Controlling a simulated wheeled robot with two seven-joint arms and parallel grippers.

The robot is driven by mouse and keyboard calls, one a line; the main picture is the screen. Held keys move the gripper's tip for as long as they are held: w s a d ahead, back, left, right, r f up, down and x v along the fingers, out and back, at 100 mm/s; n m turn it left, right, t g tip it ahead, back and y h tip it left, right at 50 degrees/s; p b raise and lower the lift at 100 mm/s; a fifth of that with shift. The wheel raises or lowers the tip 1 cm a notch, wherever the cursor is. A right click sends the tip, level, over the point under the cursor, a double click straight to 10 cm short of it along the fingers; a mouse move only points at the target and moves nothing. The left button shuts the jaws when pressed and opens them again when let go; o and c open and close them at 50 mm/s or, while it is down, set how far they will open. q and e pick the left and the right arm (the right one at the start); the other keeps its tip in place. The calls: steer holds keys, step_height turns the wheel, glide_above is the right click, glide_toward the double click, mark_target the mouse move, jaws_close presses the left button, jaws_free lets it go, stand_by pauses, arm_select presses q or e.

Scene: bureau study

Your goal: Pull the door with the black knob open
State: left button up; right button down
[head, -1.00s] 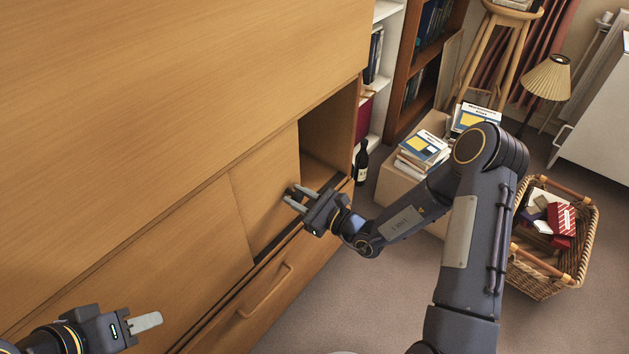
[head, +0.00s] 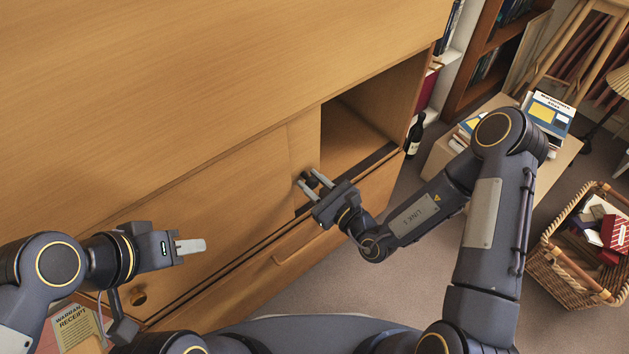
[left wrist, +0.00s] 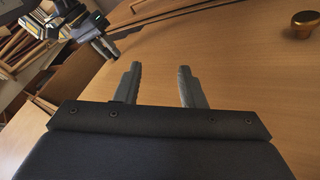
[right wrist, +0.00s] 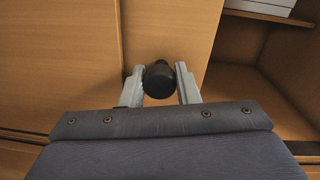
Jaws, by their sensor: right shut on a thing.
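The door with the black knob is a wooden sliding panel (head: 304,142); it also shows in the right wrist view (right wrist: 172,28). In the head view only a narrow strip of it shows beside the wide front panel, with an open compartment (head: 355,135) to its right. My right gripper (head: 307,178) is shut on the round black knob (right wrist: 158,80), with one finger on each side. My left gripper (head: 190,246) is empty, in front of the wide panel at lower left. Its fingers stand apart in the left wrist view (left wrist: 160,68).
A brass knob (head: 139,297) sits on the wide left panel (head: 215,195). A drawer handle (head: 300,247) is below the door. A dark bottle (head: 415,135) stands right of the cabinet. A wicker basket (head: 560,270) is on the floor at right.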

steer(key=c, duration=1.1)
jaws_free()
steer(key=p+v, duration=0.1)
steer(key=v, duration=0.7)
